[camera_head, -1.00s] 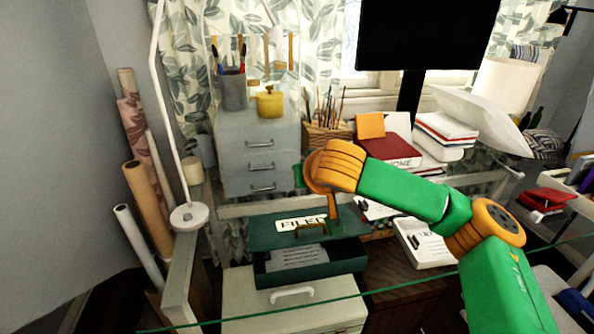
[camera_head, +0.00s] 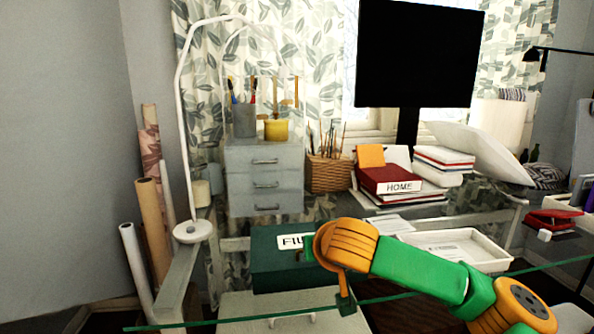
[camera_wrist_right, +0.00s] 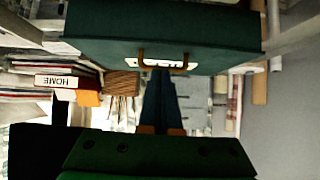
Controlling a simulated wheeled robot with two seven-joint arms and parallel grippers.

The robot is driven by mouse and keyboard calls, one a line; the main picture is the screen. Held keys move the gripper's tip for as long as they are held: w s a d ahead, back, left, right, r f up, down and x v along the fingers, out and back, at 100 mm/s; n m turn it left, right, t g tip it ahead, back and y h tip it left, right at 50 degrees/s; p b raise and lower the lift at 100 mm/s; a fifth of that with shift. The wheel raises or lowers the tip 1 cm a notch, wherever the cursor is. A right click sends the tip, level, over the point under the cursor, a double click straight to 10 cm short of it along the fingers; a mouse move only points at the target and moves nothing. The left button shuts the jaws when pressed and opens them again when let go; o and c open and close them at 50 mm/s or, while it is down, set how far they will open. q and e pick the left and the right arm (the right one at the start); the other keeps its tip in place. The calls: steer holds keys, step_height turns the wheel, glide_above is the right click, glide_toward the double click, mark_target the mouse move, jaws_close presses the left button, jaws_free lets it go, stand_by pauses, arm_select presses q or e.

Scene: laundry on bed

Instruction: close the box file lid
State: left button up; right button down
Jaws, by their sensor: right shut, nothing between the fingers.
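The dark green box file (camera_head: 278,262) stands on a pale cabinet, its white label partly hidden behind my right wrist. Its lid looks down, with no open gap or papers showing, though my arm covers its right side. My right gripper (camera_head: 346,303) is shut and empty, low in front of the box's right side. Its dark fingers (camera_wrist_right: 159,82) point at the handle area; contact cannot be told. My left gripper is not in view.
A grey drawer unit (camera_head: 264,183) stands behind the box. A wicker pen basket (camera_head: 329,174), a red HOME book (camera_head: 388,181) and a white paper tray (camera_head: 497,254) are to the right. A white lamp (camera_head: 187,140) and paper rolls (camera_head: 136,265) are at left.

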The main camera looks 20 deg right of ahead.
steer(key=shift+s+a+f+b, duration=0.1)
steer(key=shift+s+f+b, duration=0.2)
steer(key=shift+f, duration=0.25)
steer(key=shift+s+a+f+b, duration=0.1)
steer(key=shift+s+f+b, duration=0.15)
steer(key=shift+f, duration=0.25)
steer(key=shift+w+d+f, duration=0.15)
steer(key=shift+w+f, duration=0.1)
steer(key=shift+w, duration=0.1)
